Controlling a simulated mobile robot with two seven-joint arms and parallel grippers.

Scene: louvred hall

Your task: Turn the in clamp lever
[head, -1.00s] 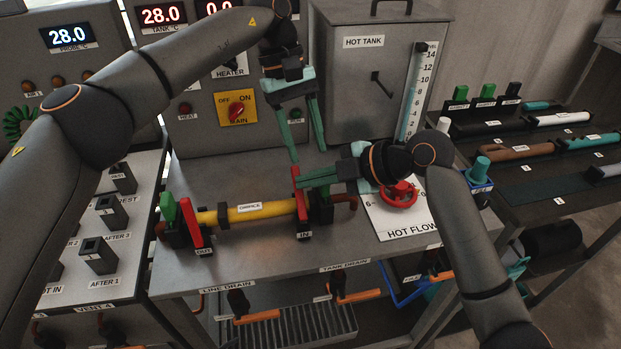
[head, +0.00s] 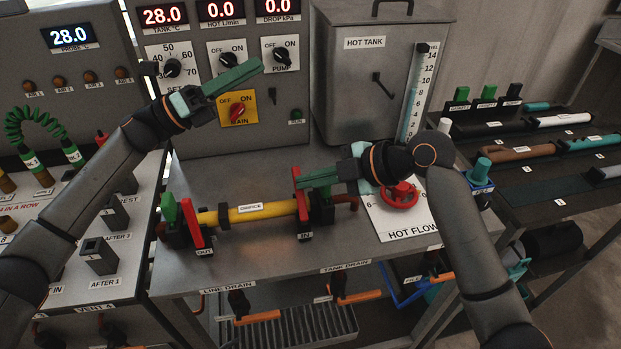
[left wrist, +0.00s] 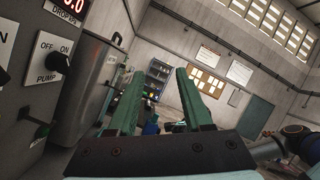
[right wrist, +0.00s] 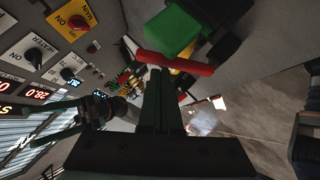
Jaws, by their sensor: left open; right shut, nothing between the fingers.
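The in clamp lever (head: 299,192) is red and stands upright at the right end of the yellow orifice pipe (head: 229,216), above the IN label (head: 305,236). It also shows in the right wrist view (right wrist: 175,64), lying across that picture just past my fingertips. My right gripper (head: 301,182) is shut and empty, its green fingertips close beside the lever's upper part; I cannot tell whether they touch. Its fingers fill the middle of the right wrist view (right wrist: 161,75). My left gripper (head: 258,68) is open and empty, raised before the control panel; its spread fingers show in the left wrist view (left wrist: 157,75).
The out clamp's red lever (head: 192,222) stands upright at the pipe's left end. The red hot flow handwheel (head: 400,196) is right of my right gripper. The hot tank (head: 360,80) stands behind. The bench is clear in front of the pipe.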

